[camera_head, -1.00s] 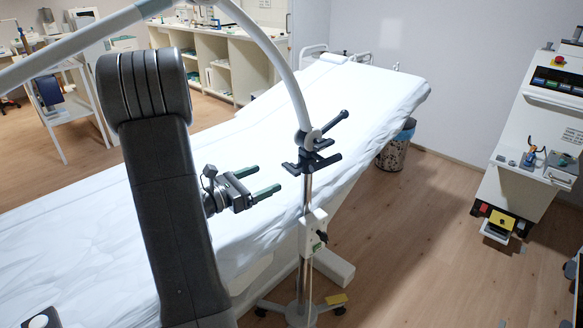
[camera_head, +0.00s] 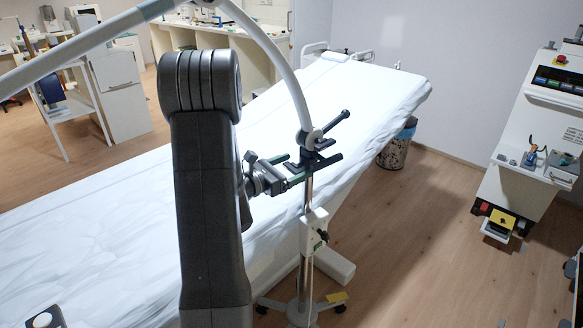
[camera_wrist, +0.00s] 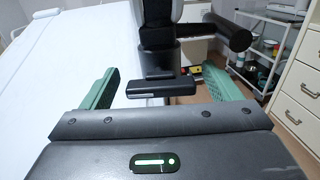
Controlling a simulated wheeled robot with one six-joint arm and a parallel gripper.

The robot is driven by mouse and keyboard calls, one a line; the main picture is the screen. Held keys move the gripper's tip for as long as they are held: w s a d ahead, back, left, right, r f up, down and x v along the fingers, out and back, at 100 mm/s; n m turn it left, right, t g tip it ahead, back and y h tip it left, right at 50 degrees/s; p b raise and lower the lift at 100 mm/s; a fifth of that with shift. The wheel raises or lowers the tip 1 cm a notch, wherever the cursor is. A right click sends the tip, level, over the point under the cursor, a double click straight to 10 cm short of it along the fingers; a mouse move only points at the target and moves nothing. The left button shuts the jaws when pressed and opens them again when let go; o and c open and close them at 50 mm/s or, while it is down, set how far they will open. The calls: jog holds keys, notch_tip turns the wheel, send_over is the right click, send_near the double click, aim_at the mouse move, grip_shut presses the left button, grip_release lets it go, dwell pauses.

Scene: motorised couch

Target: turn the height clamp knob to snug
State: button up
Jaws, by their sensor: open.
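A tall stand with a metal pole (camera_head: 308,190) is beside the couch. Near its top is a black clamp (camera_head: 318,161) with bar-like handles. In the wrist view a black T-shaped knob (camera_wrist: 160,88) on that clamp lies between my fingers, its bar lying crosswise. My gripper (camera_head: 290,168) is open, with green fingers either side of the knob; it also shows in the wrist view (camera_wrist: 162,72). A gap shows on both sides, and I see no contact. Lower on the pole, a white block (camera_head: 313,226) carries a small black knob (camera_head: 322,236).
A white-covered couch (camera_head: 110,210) lies behind the stand. A black lever (camera_head: 338,121) sticks out above the clamp, and a curved white arm (camera_head: 285,75) rises from it. A waste bin (camera_head: 397,150) stands behind.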

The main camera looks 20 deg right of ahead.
jog(key=c, duration=1)
jog(key=shift+f+b, duration=0.15)
jog(key=shift+b, duration=0.4)
jog(key=m+b, duration=0.2)
jog(key=b, duration=0.1)
jog(key=shift+f, duration=0.2)
jog(key=m+b, duration=0.2)
jog(key=b, duration=0.3)
jog(key=shift+s+f, duration=0.1)
jog(key=m+b, duration=0.3)
jog(key=b, duration=0.3)
jog(key=shift+m, duration=0.4)
jog(key=shift+s+r+m+b, duration=0.1)
jog(key=shift+r+m+b, duration=0.15)
jog(key=shift+m+b, duration=0.4)
jog(key=shift+r, duration=0.1)
